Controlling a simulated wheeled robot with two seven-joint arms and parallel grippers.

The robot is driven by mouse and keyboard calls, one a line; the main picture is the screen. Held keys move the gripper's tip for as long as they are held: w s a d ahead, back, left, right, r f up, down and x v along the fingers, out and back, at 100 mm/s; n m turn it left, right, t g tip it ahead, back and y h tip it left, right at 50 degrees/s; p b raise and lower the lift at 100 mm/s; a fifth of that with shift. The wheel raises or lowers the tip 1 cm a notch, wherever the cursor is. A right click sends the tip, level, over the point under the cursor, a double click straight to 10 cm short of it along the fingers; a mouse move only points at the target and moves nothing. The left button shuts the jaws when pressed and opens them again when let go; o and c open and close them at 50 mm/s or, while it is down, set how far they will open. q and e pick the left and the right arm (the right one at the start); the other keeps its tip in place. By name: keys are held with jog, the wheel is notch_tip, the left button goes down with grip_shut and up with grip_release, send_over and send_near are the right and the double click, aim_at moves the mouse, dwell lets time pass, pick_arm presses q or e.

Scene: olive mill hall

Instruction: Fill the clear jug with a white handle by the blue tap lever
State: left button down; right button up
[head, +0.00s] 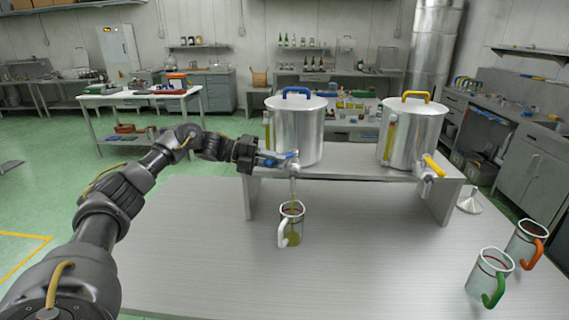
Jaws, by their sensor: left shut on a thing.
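The clear jug with a white handle (291,224) stands upright on the table under the left tap, its handle towards the lower left. A thin stream (293,190) runs from the tap into it, and yellow-green liquid shows in its lower part. The blue tap lever (286,156) is at the front of the left steel tank (298,133), which has a blue lid handle. My left gripper (266,160) is at the blue lever and shut on it; the fingertips are small and partly hidden. My right gripper is out of view.
A second steel tank (411,135) with a yellow lid handle and yellow tap lever (433,167) stands on the same raised shelf (345,161). A green-handled jug (486,276) and an orange-handled jug (525,243) stand at the right. A metal funnel (469,201) lies behind them. The table's front left is clear.

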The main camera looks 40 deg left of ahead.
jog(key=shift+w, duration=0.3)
pick_arm(q)
jog(key=c, duration=1.4)
grip_release()
jog(key=shift+s, duration=0.1)
jog(key=shift+c, duration=0.2)
jog(key=shift+a, duration=0.1)
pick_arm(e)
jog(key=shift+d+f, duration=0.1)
pick_arm(q)
jog(key=shift+s+a, duration=0.15)
jog(key=shift+a, duration=0.15)
jog(key=b+v, duration=0.1)
jog(key=v, duration=0.9)
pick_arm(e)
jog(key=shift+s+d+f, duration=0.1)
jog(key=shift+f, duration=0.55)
